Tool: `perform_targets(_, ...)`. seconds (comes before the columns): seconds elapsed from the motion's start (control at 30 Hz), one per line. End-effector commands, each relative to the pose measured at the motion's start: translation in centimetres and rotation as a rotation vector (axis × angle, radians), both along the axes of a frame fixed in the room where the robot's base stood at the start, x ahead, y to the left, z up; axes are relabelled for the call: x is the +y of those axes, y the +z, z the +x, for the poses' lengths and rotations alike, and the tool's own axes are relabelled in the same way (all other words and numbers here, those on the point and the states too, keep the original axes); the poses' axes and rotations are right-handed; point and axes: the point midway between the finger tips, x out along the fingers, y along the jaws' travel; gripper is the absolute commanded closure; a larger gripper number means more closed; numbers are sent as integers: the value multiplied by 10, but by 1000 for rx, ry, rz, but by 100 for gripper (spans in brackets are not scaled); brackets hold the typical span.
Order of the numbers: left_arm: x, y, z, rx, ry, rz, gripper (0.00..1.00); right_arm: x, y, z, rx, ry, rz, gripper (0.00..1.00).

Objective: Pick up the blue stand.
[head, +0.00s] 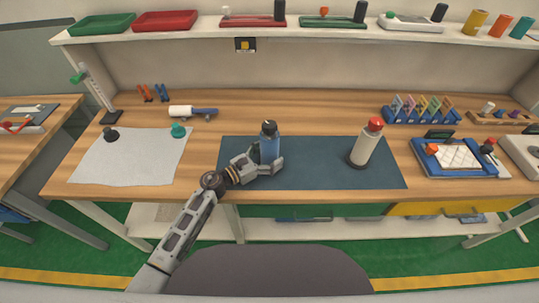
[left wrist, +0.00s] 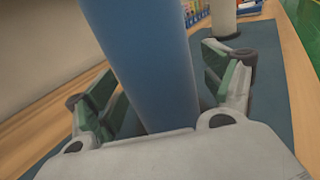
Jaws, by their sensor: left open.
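The blue stand (head: 269,147) is a blue cylinder with a dark top, upright on the dark mat (head: 320,170) in the head view. In the left wrist view the blue stand (left wrist: 152,60) fills the middle, between the two fingers. My left gripper (head: 268,163) is open around the stand at its lower part, with a finger on either side; in the left wrist view the gripper (left wrist: 165,90) shows gaps beside the stand, though contact at the palm cannot be told. My right gripper is not in view.
A white cylinder with a red top (head: 362,149) stands on the mat to the right. A white sheet (head: 135,157) with small dark and green pieces lies to the left. A blue tray (head: 492,172) sits at the right. The mat's middle is clear.

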Motion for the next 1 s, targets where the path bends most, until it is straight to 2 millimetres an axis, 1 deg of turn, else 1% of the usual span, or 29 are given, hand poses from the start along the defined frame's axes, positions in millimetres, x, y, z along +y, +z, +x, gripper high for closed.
perform_targets(0.17,0,0,0,0,0,0,17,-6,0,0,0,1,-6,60)
perform_targets(0.2,0,0,0,0,0,0,18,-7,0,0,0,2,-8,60)
perform_targets(0.43,0,0,0,0,0,0,48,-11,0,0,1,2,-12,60)
perform_targets(0.83,0,0,0,0,0,0,99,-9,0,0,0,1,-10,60)
perform_targets(0.87,0,3,1,-4,0,-3,100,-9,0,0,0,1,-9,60)
perform_targets(1.0,0,3,1,-4,0,-3,100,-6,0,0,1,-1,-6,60)
